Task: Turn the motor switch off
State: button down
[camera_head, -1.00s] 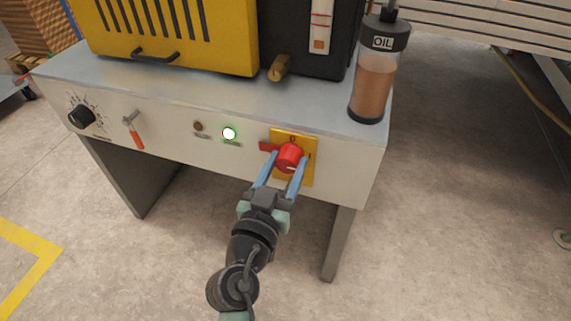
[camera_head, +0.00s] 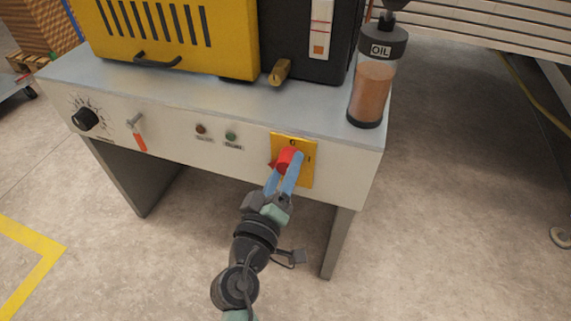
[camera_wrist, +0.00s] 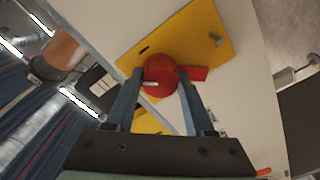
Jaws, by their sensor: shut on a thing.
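The motor switch is a red rotary knob (camera_head: 286,157) on a yellow plate (camera_head: 307,171) at the right of the machine's front panel. The plate carries small marks, one at the top and one at the right. My gripper (camera_head: 284,164) is shut on the red knob, with one blue finger on each side. In the wrist view the knob (camera_wrist: 160,72) sits between both fingers, with a red tab sticking out to the right. The fingers partly hide the knob in the head view. The green lamp (camera_head: 231,137) left of the switch is dark.
A brown-red lamp (camera_head: 201,129), a lever with an orange tip (camera_head: 138,135) and a black dial (camera_head: 85,118) are further left on the panel. An oil bottle (camera_head: 373,90) stands on the tabletop above the switch. The floor in front is clear.

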jog(key=n+p, duration=0.1)
jog(key=n, duration=0.3)
jog(key=shift+n+p, duration=0.3)
jog(key=shift+p, duration=0.05)
jog(key=shift+f+n+p, duration=0.1)
jog(key=shift+n+p, duration=0.5)
jog(key=shift+n, duration=1.4)
jog(key=shift+c, duration=1.3)
grip_release()
jog(key=p+v, duration=0.1)
jog(key=v, duration=1.2)
